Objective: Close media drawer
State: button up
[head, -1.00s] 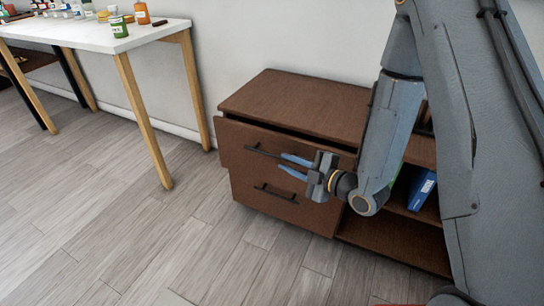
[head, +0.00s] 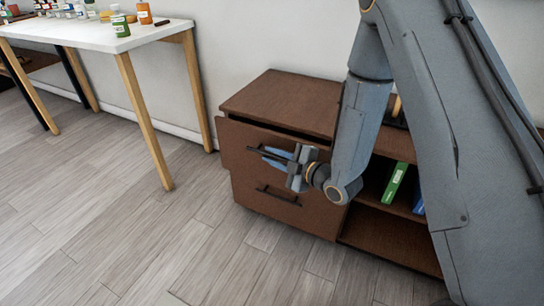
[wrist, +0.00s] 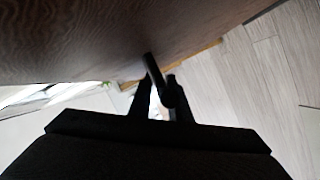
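The media drawer (head: 237,145) is the upper drawer of a brown wooden cabinet. It stands partly open, with a dark gap behind the top of its front. Its dark bar handle shows in the wrist view (wrist: 154,70). My gripper (head: 268,156) is in front of the drawer at the handle, its blue fingers pointing left along the front. In the wrist view the fingers are apart, with a bright gap between them, and the handle's end lies at or between the fingertips. I cannot tell whether they touch it. My gripper hides part of the handle.
A lower drawer (head: 255,205) below is shut. Open shelves to the right hold a green book (head: 396,185) and a blue one (head: 418,200). A white table (head: 95,38) with bottles stands at the left. The wooden floor (head: 120,235) in front is clear.

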aim_at(279, 147)
grip_shut()
jog(key=w, duration=0.1)
jog(key=w+d, duration=0.1)
jog(key=w, duration=0.2)
jog(key=shift+w+d+r, duration=0.1)
jog(key=shift+d, duration=0.25)
grip_release()
jog(key=p+v, duration=0.1)
jog(key=v, duration=0.6)
jog(key=shift+s+d, duration=0.25)
jog(key=shift+d, duration=0.05)
